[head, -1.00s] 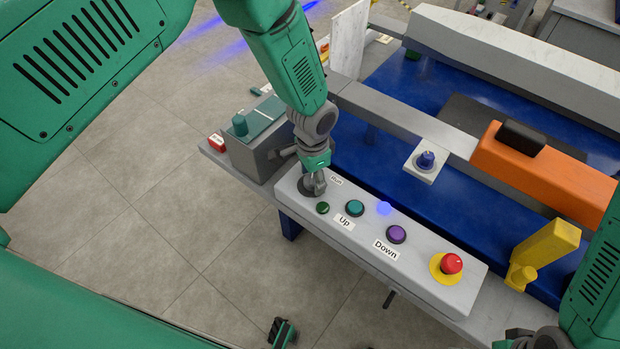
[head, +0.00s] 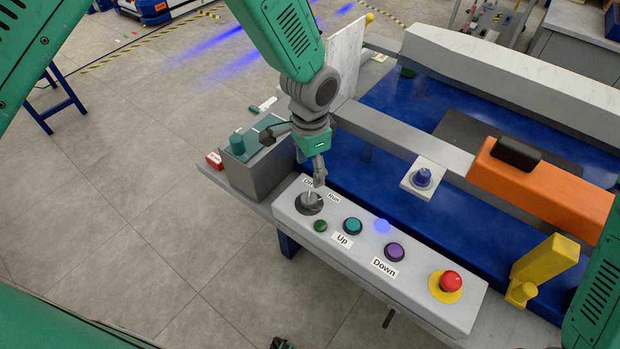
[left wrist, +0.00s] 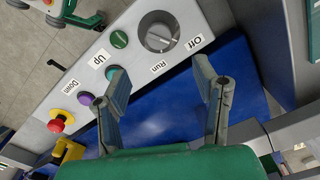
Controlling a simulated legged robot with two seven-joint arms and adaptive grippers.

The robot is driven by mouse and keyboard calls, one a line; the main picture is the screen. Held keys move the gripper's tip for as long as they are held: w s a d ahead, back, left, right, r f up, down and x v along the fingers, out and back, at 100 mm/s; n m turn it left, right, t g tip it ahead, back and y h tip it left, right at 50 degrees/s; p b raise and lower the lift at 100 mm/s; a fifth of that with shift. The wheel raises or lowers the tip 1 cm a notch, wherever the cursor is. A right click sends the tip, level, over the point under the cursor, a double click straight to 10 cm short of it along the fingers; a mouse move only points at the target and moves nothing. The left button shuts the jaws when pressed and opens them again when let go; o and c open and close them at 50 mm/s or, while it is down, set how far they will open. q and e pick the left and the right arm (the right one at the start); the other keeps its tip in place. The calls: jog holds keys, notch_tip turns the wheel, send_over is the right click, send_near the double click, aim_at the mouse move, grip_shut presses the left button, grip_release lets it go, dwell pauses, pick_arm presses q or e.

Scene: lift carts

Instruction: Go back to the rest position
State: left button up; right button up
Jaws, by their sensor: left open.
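My left gripper (head: 296,158) is open and empty above the left end of the white control panel (head: 430,312). Its fingers also show spread apart in the left wrist view (left wrist: 160,76). The grey rotary knob (head: 309,203) with Off and Run labels is just below the fingers. In the left wrist view the knob (left wrist: 160,38) lies beyond the fingertips, apart from them. My right arm (head: 598,290) shows at the right edge; its gripper is out of view.
The panel carries a small green button (head: 320,225), a teal Up button (head: 352,226), a purple Down button (head: 394,252) and a red emergency button (head: 451,281). A grey box (head: 259,172) stands left of the panel. Open floor (head: 150,200) lies at the left.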

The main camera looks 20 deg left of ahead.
pick_arm(q)
jog(key=shift+d+r, duration=0.1)
jog(key=shift+r, duration=0.3)
jog(key=s+a+f+n+h+b, duration=0.1)
jog(key=s+a+f+n+b, duration=0.35)
jog(key=s+f, duration=0.85)
jog(key=s+a+f+n, duration=0.1)
jog(key=s+a+f, duration=0.1)
jog(key=s, duration=0.3)
jog(key=s+a+f+n+b, duration=0.1)
jog(key=s+a+f, duration=0.1)
jog(key=s+a, duration=0.2)
jog(key=s+a+f+n+y+b, duration=0.1)
jog(key=s+a+f+n, duration=0.1)
jog(key=s, duration=0.4)
jog(key=shift+s+a+f+t, duration=0.25)
jog(key=shift+s+a+t, duration=0.05)
jog(key=shift+a, duration=0.55)
